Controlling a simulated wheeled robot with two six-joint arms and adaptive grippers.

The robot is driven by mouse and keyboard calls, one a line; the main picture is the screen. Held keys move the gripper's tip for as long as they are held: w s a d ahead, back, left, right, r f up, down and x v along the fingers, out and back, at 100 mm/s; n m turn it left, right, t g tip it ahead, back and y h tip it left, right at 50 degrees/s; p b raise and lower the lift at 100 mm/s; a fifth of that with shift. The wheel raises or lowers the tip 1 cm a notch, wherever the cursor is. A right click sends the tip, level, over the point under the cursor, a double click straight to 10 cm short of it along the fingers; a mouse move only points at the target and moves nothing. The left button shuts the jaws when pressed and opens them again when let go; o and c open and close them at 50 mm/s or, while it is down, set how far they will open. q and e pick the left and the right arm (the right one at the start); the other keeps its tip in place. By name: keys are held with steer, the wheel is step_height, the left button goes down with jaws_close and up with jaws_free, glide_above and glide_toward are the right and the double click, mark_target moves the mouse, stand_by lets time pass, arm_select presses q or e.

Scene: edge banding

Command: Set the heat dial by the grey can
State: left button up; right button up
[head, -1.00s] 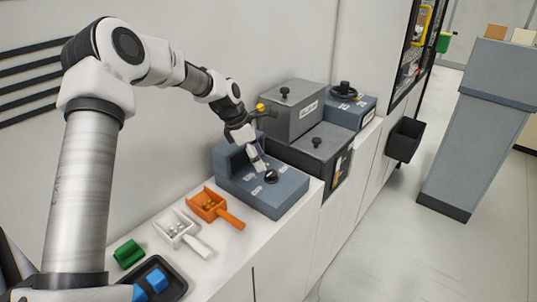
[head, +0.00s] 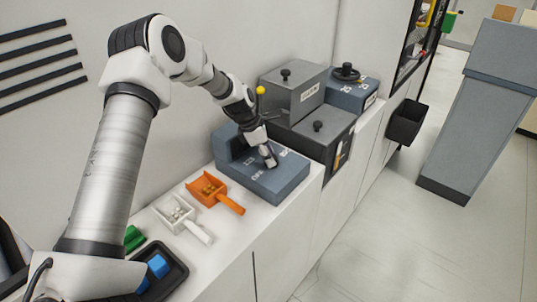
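The heat dial sits on top of a blue-grey box (head: 283,182) with small white labels around the dial's place. My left gripper (head: 268,158) points down at the top of this box, where the dial is, and covers the dial from view. I cannot tell whether its fingers are open or shut on the dial. I cannot make out a grey can for certain; a grey boxy container (head: 293,100) with a black knob and a white label stands behind. My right gripper is not in view.
An orange scoop (head: 208,190) and a white scoop (head: 176,212) lie on the white counter. A black tray (head: 172,262) holds blue blocks; a green block (head: 134,238) is beside it. A lower grey box (head: 325,136) and a blue-grey box with a handwheel (head: 350,92) stand beyond.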

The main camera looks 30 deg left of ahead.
arm_select(q)
steer(key=c, duration=0.5)
steer(key=shift+f, duration=0.15)
